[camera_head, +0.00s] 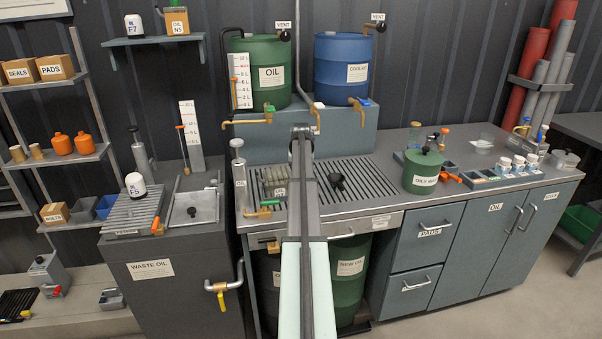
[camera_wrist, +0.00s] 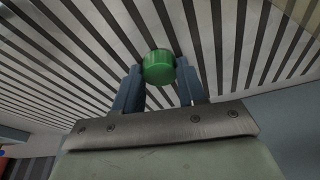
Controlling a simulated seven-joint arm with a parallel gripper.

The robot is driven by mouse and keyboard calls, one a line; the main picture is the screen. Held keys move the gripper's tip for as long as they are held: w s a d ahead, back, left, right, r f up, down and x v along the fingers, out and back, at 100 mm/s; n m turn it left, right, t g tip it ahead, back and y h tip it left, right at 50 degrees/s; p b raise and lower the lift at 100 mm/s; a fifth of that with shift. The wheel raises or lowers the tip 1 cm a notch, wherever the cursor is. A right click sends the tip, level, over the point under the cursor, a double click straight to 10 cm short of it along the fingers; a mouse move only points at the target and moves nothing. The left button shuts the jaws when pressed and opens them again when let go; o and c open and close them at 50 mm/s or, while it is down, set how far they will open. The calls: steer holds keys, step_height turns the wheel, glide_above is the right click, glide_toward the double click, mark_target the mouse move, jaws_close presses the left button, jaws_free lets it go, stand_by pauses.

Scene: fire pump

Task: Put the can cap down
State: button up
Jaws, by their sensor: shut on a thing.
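The can cap (camera_wrist: 158,66) is a small green round cap with a ridged side. In the wrist view my gripper (camera_wrist: 163,80) is shut on it, with one blue-grey finger on each side. The slotted grate (camera_wrist: 80,50) of the bench lies behind the cap in that view. The gap between cap and grate cannot be judged. In the head view my arm runs up the middle over the grate (camera_head: 362,190), and the cap is not discernible there.
Behind are a green oil drum (camera_head: 262,75) and a blue coolant drum (camera_head: 342,68) with brass taps. A green oily-waste bin (camera_head: 422,172) and white bottles (camera_head: 517,163) stand to the right.

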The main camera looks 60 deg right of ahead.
steer(key=shift+f, duration=0.15)
steer(key=o, duration=1)
steer(key=v, duration=1.2)
steer(key=shift+w, duration=0.1)
